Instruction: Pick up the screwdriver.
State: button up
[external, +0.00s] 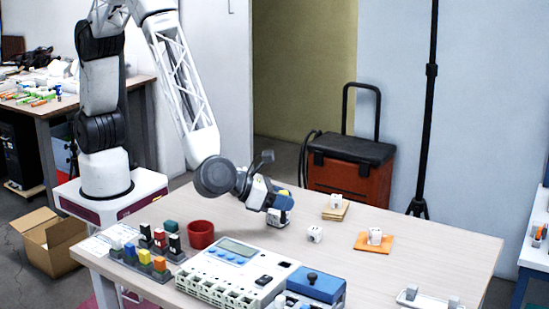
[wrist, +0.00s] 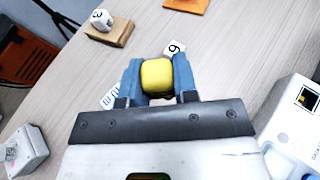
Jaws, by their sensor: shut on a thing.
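My gripper (external: 280,211) is above the middle of the table, pointing downward and to the right. In the wrist view its two blue fingers (wrist: 157,68) are shut on a yellow rounded piece (wrist: 157,77), one finger on each side. A bit of yellow also shows at the fingers in the external view (external: 284,192). The piece may be the end of the screwdriver's handle; no shaft shows, so I cannot tell. No other screwdriver is clearly visible on the table.
White numbered cubes stand on a wooden block (external: 330,213), on the bare table (external: 315,234) and on an orange pad (external: 362,246). A red cup (external: 201,235), coloured block rack (external: 155,262), white instrument (external: 225,270) and blue box (external: 318,285) stand near the front. The table's right side is mostly clear.

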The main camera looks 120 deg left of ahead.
jog(key=shift+s, duration=0.5)
jog(key=shift+s+a+r, duration=0.1)
dwell(0.4)
